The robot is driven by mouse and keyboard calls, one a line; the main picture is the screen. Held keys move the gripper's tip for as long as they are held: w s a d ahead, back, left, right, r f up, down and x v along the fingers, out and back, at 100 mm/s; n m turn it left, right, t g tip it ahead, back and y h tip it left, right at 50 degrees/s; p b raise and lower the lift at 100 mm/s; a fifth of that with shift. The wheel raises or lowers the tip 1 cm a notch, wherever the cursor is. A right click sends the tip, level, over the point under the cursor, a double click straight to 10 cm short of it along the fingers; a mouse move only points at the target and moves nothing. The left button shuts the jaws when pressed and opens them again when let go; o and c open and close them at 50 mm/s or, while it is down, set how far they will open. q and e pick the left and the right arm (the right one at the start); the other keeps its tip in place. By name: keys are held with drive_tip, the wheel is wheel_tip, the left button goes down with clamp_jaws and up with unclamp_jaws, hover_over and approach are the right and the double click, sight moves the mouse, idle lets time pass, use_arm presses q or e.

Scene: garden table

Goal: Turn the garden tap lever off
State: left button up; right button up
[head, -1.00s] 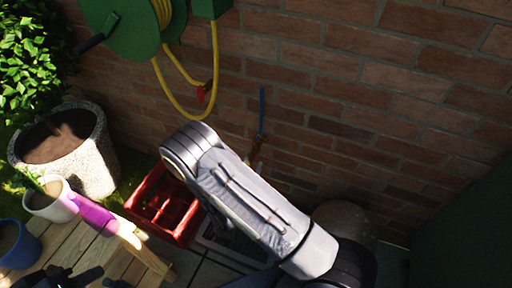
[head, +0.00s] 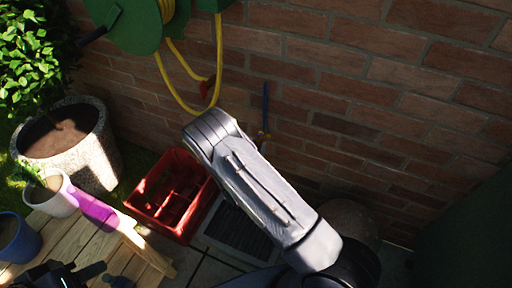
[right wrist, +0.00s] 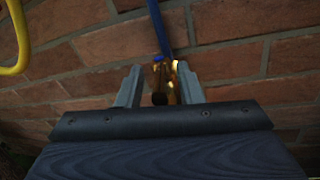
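The brass tap (right wrist: 166,84) is on the brick wall, below a blue upright strip (right wrist: 160,25); I cannot tell whether the strip is pipe or lever. In the head view the blue strip (head: 266,103) shows above my right forearm, and the tap (head: 262,137) is mostly hidden behind it. My right gripper (right wrist: 160,84) is open, its fingers pointing at the wall on either side of the tap. Contact is not clear. My left gripper (head: 106,277) is low at the left by the wooden table; its fingers look apart, with nothing between them.
A green hose reel (head: 130,20) with yellow hose (head: 178,92) hangs left of the tap. A red crate (head: 150,212) and dark drain grate (head: 235,235) lie below. Plant pots (head: 95,150) and a wooden table (head: 75,243) are at the left.

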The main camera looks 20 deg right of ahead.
clamp_jaws()
drive_tip(key=shift+w+a+f+m+g+h+b, duration=0.1)
drive_tip(key=shift+w+a+m+g+h+b, duration=0.1)
drive_tip(key=shift+m+g+h+b, duration=0.2)
drive_tip(key=shift+w+a+f+m+g+h+b, duration=0.1)
drive_tip(key=shift+a+m+g+h+b, duration=0.15)
drive_tip(key=shift+m+h, duration=0.2)
drive_tip(key=shift+w+a+r+m+g+h, duration=0.15)
drive_tip(key=shift+m+g+h, duration=0.3)
drive_tip(key=shift+g+h, duration=0.25)
drive_tip(key=shift+o, duration=0.3)
unclamp_jaws()
